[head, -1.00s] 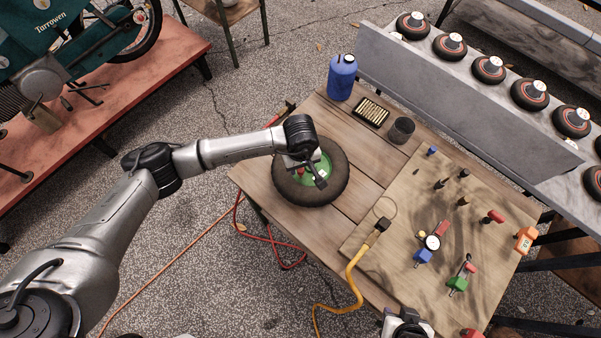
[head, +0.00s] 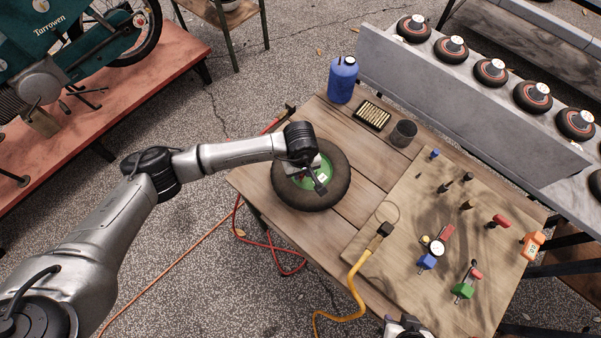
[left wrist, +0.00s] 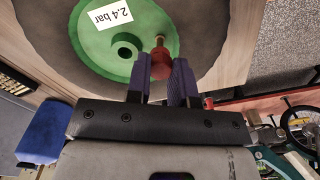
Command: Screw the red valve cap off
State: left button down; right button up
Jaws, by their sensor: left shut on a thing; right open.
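The wheel, a black tyre (head: 338,193) with a green hub (head: 312,181), lies flat on the wooden table. My left gripper (head: 318,183) reaches down over the hub. In the left wrist view the red valve cap (left wrist: 161,64) sits on a brass stem by the green hub (left wrist: 100,45), between the fingertips of my left gripper (left wrist: 160,78), which is shut on it. In the head view the cap is hidden behind the gripper. My right gripper (head: 405,327) shows only partly at the bottom edge; it is open and away from the wheel.
A blue bottle (head: 342,80), a tray of brass pieces (head: 372,115) and a dark cup (head: 403,133) stand at the back. A board (head: 395,215) at right holds a gauge (head: 437,247) and fittings. A yellow hose (head: 352,290) hangs off the front edge.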

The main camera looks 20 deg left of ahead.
pick_arm(q)
jog(key=c, duration=1.6)
grip_release()
grip_shut()
jog(key=shift+n, duration=1.6)
jog(key=shift+n+p, duration=0.3)
jog(key=shift+n, duration=1.3)
jog(key=shift+n+p, duration=0.35)
jog(key=shift+n, duration=1.25)
